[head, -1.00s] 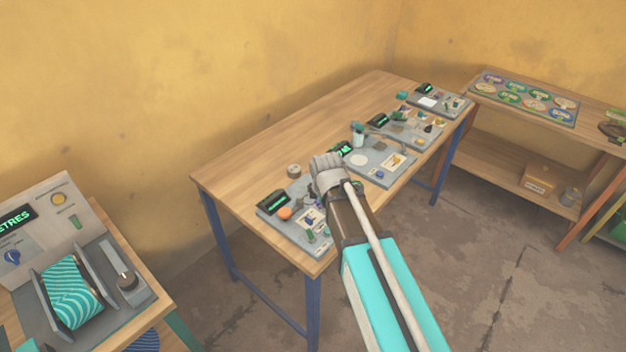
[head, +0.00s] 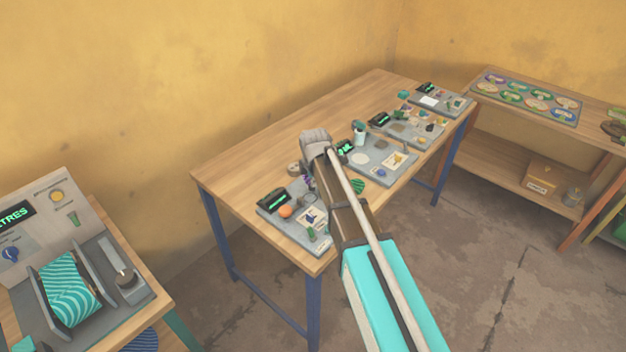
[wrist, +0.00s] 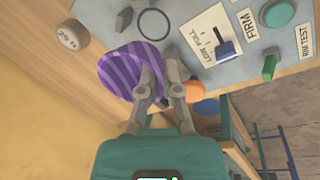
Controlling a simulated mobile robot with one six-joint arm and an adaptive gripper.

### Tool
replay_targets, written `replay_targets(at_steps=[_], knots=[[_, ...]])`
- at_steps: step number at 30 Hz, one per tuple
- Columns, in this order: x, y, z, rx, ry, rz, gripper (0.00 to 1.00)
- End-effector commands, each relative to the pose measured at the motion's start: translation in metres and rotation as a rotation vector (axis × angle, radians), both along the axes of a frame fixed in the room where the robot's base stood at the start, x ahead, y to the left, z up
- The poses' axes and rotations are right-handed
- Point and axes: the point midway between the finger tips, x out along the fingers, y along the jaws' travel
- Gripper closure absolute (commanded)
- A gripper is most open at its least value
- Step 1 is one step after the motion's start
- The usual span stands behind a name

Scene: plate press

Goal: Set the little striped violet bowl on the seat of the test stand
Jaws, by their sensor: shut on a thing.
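The small striped violet bowl (wrist: 122,72) is in my gripper (wrist: 161,66) in the wrist view, its edge between the two fingers. There my gripper (head: 316,139) is over the nearest part of the long table. The nearest grey stand in the head view (head: 318,248) is partly hidden by my arm.
A round weight (wrist: 72,35) stands on the wood left of the bowl. An orange knob (wrist: 205,88) is right of the fingers. Several other grey stands line the long table (head: 245,165), whose back left part is clear. A striped roll machine (head: 68,288) is at lower left.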

Motion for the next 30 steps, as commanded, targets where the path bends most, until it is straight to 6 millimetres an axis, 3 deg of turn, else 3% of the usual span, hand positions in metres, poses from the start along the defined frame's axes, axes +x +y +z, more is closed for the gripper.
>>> replay_targets(at_steps=[6, 20, 30], knots=[[0.014, 0.005, -0.002, -0.003, 0.001, 0.022, 1.00], [0.014, 0.004, -0.003, -0.004, 0.001, 0.023, 1.00], [0.014, 0.004, -0.016, -0.003, 0.001, 0.022, 1.00]])
